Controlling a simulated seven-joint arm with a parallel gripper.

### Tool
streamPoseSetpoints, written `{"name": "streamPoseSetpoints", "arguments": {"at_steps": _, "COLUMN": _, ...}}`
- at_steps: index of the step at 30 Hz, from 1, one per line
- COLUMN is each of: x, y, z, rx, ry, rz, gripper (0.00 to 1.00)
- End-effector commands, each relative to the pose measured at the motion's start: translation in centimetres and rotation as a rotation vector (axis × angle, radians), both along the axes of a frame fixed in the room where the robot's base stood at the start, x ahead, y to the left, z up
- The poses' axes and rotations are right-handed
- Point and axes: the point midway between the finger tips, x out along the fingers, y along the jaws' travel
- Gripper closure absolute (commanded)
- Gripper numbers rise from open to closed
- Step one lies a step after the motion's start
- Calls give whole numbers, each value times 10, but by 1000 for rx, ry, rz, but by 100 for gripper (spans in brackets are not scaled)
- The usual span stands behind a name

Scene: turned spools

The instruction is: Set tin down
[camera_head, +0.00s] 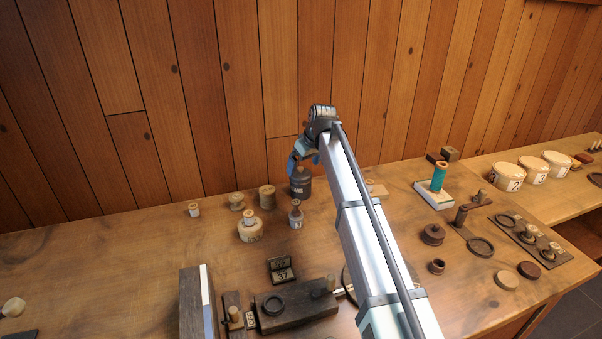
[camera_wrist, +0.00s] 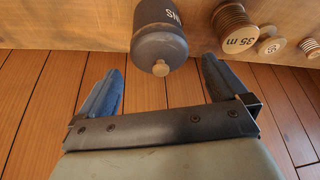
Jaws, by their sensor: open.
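The tin (camera_head: 300,184) is a dark, rounded canister with pale lettering. It stands upright on the wooden bench near the plank wall. In the wrist view, which is upside down, the tin (camera_wrist: 160,38) shows its shoulder and a small pale knob on top, with part of its lettering. My gripper (camera_head: 301,160) is at the tin's top in the head view and partly covers it. In the wrist view my gripper (camera_wrist: 160,65) has its two blue-grey fingers wide apart, one to each side of the tin's knob end, with gaps visible and no contact seen.
A teal spool (camera_head: 439,178) stands on a block to the right. The bench's left part is mostly clear.

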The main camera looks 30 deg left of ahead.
Motion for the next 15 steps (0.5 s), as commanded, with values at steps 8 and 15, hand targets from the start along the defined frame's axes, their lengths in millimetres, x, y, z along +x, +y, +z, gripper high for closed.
{"name": "streamPoseSetpoints", "arguments": {"at_steps": 8, "x": -6, "y": -13, "z": 33, "rx": 0, "ry": 0, "rz": 0, "gripper": 0}}
{"name": "streamPoseSetpoints", "arguments": {"at_steps": 15, "x": -7, "y": -15, "z": 39, "rx": 0, "ry": 1, "rz": 0, "gripper": 0}}
